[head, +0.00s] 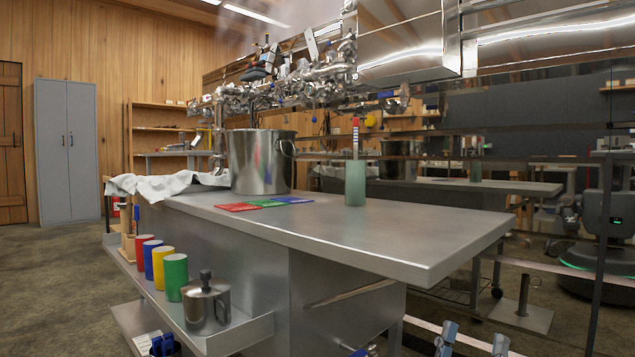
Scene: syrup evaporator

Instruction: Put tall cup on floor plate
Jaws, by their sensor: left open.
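The tall cup (355,186), a greenish cylinder, stands upright on the steel table near its far edge. A thin stick with a red top (356,130) rises from it. A flat plate (520,316) with a post on it lies on the floor at the right, beyond the table; I cannot tell if it is the floor plate. My left gripper (473,340) is at the bottom edge, with two blue-grey fingertips spread apart and nothing seen between them. It is well in front of and below the cup. My right gripper is not clearly seen.
The steel table (340,227) holds a large pot (261,161), a cloth (165,184) and coloured cards (263,203). A side shelf carries red, yellow (163,267) and green cups and a lidded steel mug (206,301). The table's right end is bare.

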